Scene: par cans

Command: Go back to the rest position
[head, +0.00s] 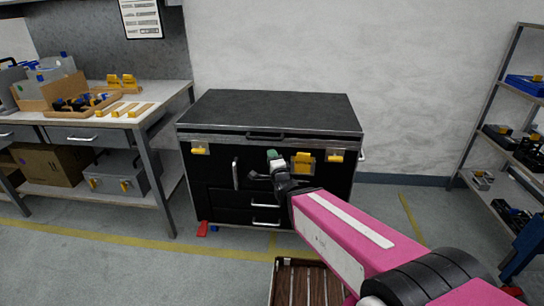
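My pink arm reaches from the lower right toward the front of a black cabinet (265,106). My gripper (262,177) is at the end of the arm, in front of the cabinet's doors. It is small and dark against the black front, so I cannot tell whether its fingers are open or shut, or whether it touches the cabinet. A small greenish part shows at the wrist.
A workbench (168,91) with trays and boxes stands at the left. A metal shelf rack (490,88) with bins stands at the right. A brown slatted crate (299,284) is on the floor at the bottom middle. The floor before the cabinet is otherwise largely clear.

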